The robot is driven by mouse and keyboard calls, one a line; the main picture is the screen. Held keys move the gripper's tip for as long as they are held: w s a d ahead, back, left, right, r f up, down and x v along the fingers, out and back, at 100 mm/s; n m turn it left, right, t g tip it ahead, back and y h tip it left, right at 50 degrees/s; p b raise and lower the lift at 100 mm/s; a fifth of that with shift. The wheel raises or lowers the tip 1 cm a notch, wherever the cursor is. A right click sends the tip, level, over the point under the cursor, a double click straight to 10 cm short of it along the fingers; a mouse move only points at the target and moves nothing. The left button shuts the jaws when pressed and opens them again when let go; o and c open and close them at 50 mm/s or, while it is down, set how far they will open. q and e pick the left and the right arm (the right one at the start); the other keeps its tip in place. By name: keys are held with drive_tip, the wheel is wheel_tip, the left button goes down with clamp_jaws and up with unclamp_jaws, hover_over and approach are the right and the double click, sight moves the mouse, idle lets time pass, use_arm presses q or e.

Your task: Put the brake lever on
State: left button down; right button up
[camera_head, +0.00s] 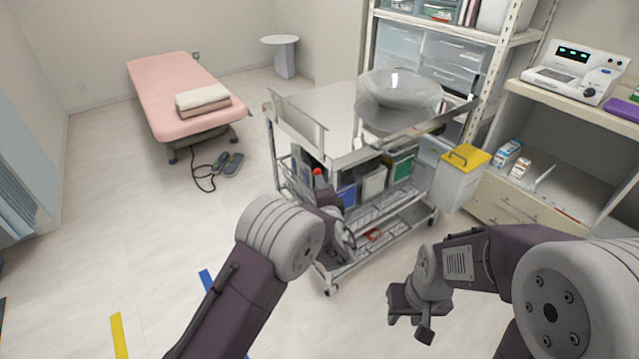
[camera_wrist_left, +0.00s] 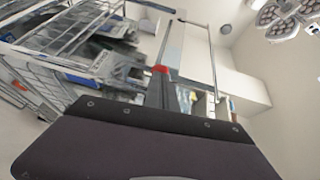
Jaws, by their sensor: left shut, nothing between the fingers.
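A small red tip (camera_head: 317,172), which looks like the brake lever's end, shows at the near left side of the steel trolley (camera_head: 345,159). It also shows in the left wrist view as a red piece (camera_wrist_left: 160,69). My left gripper (camera_head: 321,182) is shut and empty, its dark fingers pointing up at the red tip. In the left wrist view its fingers (camera_wrist_left: 163,90) end right at the red piece; I cannot tell whether they touch. The rest of the lever is hidden. My right gripper (camera_head: 411,318) is open and empty, low to the right, apart from the trolley.
A clear-covered basin (camera_head: 402,88) stands on the trolley top, with bins below. A yellow-lidded box (camera_head: 464,160) is at its right side. A red item (camera_head: 373,234) lies low on the trolley. A pink couch (camera_head: 165,85) stands back left. Floor to the left is mostly clear.

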use_arm(q)
drive_tip(key=shift+w+a, duration=0.15)
drive_tip(key=shift+w, duration=0.4)
